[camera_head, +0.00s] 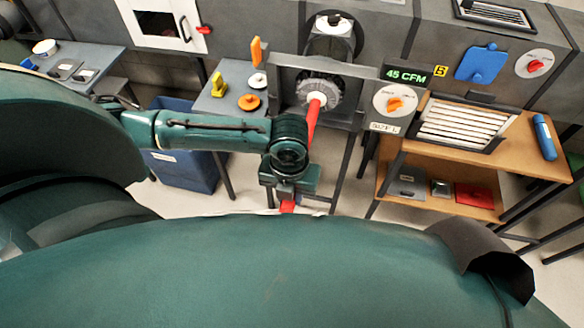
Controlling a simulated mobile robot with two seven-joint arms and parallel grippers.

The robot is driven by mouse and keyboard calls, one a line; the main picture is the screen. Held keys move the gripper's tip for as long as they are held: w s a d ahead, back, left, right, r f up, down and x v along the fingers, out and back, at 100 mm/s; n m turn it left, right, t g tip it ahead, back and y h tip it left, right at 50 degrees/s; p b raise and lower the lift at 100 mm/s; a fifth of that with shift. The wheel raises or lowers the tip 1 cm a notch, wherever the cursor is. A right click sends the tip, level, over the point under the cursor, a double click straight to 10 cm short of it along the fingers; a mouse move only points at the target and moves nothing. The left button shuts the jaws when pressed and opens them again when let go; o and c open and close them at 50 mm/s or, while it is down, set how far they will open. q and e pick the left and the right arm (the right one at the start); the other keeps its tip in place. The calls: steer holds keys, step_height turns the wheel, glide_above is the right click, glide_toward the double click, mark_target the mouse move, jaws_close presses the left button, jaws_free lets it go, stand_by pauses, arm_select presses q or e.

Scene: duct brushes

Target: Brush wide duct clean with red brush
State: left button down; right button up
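The red brush has a long red handle (313,115) that slants up to a round grey bristle head (318,90). The head sits at the opening of a wide duct in a grey square frame (352,85); how deep it is inside I cannot tell. My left gripper (289,190) is at the lower end of the handle. Red shows above and below it, so it appears shut on the handle, though the wrist hides the fingertips. My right gripper is not in view.
A display reads 45 CFM (405,75), above an orange-knobbed dial (395,102). A small grey table (215,105) with yellow and orange items stands left of the duct. A blue bin (185,172) is below. A wooden shelf (540,160) holding a slatted filter (462,122) stands right.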

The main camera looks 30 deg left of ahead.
arm_select(q)
steer(key=shift+w+a+b, duration=0.1)
steer(key=shift+w+a, duration=0.3)
steer(key=shift+w, duration=0.95)
steer(key=shift+w+a+b, duration=0.1)
steer(key=shift+w+a, duration=0.25)
steer(key=shift+w, duration=1)
steer(key=shift+w+a+b, duration=0.1)
steer(key=shift+w+a, duration=0.3)
steer(key=shift+w, duration=0.95)
steer(key=w, duration=0.2)
steer(key=w+a+b, duration=0.1)
steer(key=w, duration=0.1)
steer(key=w+b, duration=0.1)
steer(key=w, duration=0.1)
steer(key=shift+w+a, duration=0.25)
steer(key=shift+a, duration=0.15)
steer(key=shift+w+a, duration=0.25)
steer(key=shift+w, duration=0.55)
steer(key=shift+s+r, duration=0.1)
